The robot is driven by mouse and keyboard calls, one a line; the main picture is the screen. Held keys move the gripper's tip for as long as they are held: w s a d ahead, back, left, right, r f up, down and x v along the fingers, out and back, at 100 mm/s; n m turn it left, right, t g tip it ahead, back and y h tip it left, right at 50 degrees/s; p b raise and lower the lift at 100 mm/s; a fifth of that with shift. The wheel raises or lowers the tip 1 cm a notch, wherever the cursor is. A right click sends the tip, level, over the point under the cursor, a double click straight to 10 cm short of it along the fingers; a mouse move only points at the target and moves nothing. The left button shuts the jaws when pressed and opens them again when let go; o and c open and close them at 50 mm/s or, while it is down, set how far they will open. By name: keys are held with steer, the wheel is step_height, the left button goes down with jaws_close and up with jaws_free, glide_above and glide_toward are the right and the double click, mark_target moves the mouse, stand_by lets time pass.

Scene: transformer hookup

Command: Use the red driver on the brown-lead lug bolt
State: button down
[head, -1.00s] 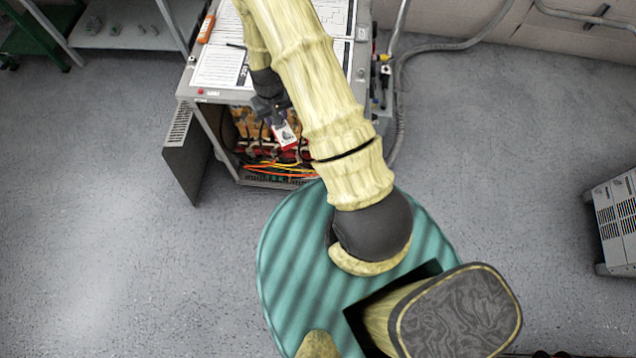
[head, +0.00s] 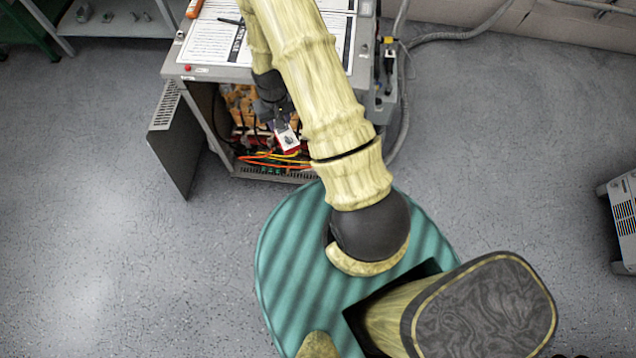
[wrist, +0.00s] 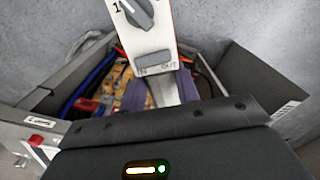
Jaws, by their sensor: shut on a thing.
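My gripper (head: 275,108) is shut on the red driver (head: 288,137), a boxy tool with a white face and red side. In the wrist view the driver (wrist: 148,38) shows a dark knob, a "1" mark and an "IN OUT" switch between my gripper's dark fingers (wrist: 160,92). The driver is in front of the open transformer cabinet (head: 222,77), where tan blocks and red, orange and yellow leads show. I cannot make out the brown lead or its lug bolt. The driver's working end is hidden, and I cannot tell if it touches anything.
The cabinet door (head: 178,140) hangs open at the left. Printed sheets (head: 215,42) and an orange item (head: 194,8) lie on the cabinet top. Grey conduit (head: 450,38) runs at the right. A cart (head: 622,215) stands far right. The floor between is clear.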

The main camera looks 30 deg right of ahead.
steer(key=s+d+f+m+b, duration=0.1)
steer(key=d+f+m+b, duration=0.1)
steer(key=f+b, duration=1.6)
steer(key=s+d+f+m+b, duration=0.2)
steer(key=d+f+b, duration=0.2)
steer(key=f+b, duration=1.4)
steer(key=s+d+f+m+b, duration=0.1)
steer(key=d+f+b, duration=0.3)
steer(key=f+b, duration=1.5)
steer(key=shift+s+f+m, duration=0.3)
steer(key=shift+f+m, duration=0.35)
steer(key=shift+m, duration=0.05)
steer(key=shift+s+d, duration=0.1)
steer(key=shift+d, duration=0.1)
steer(key=shift+a+r+p, duration=0.15)
steer(key=shift+a+p, duration=0.05)
steer(key=shift+p, duration=0.15)
steer(key=shift+w+d+p, duration=0.25)
steer(key=shift+w+d, duration=0.55)
steer(key=shift+w, duration=0.3)
steer(key=shift+w+d+p, duration=0.2)
steer(key=shift+w+d, duration=0.6)
steer(key=shift+w, duration=0.25)
steer(key=shift+p, duration=0.3)
steer(key=shift+w+d+p, duration=0.4)
steer(key=shift+w+d, duration=0.15)
steer(key=shift+w, duration=0.25)
